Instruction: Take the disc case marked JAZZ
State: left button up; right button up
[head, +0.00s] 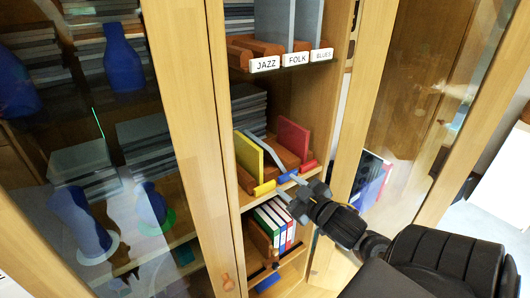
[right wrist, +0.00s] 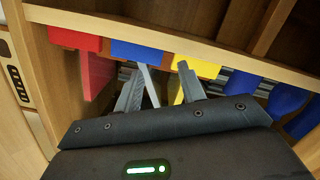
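The white JAZZ label (head: 265,65) is on the front of a brown rack on the upper shelf, left of the FOLK label (head: 296,59) and BLUES label (head: 322,55). Upright grey-blue panels (head: 274,20) stand behind the labels; no lettering shows on them. My right gripper (head: 287,181) is at the front of the shelf below, by a blue tag (head: 288,175). In the right wrist view its fingers (right wrist: 160,78) are apart, with a thin grey piece (right wrist: 149,86) showing between them. I cannot tell whether they touch it. My left gripper is out of view.
A yellow panel (head: 249,152) and a red panel (head: 293,138) stand either side of the grey piece. Binders (head: 272,224) stand below. Glass doors and wooden posts (head: 190,120) flank the opening. Blue vases (head: 123,57) show behind glass at left.

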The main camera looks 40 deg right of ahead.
aim_at(278, 161)
jog(key=shift+n+t+y, duration=0.4)
jog(key=shift+n+t, duration=0.2)
jog(key=shift+t, duration=0.3)
jog(key=r, duration=0.3)
jog(key=d+r, duration=0.1)
jog(key=shift+w+r, duration=0.15)
jog(key=shift+w, duration=0.25)
jog(key=w+b, duration=0.2)
jog(key=b, duration=0.1)
jog(key=shift+a, duration=0.1)
jog(key=w, duration=0.3)
jog(key=shift+w+d+p, duration=0.2)
jog(key=shift+d+p, duration=0.1)
jog(key=shift+d, duration=0.1)
jog(key=shift+a, duration=0.1)
jog(key=shift+w+r, duration=0.2)
jog(key=w, duration=0.1)
jog(key=w+p, duration=0.1)
jog(key=w, duration=0.1)
jog(key=w+p, duration=0.1)
jog(key=w, duration=0.1)
jog(key=shift+d+f, duration=0.1)
jog(key=shift+d, duration=0.25)
jog(key=shift+s, duration=0.1)
jog(key=shift+c, duration=0.4)
grip_shut()
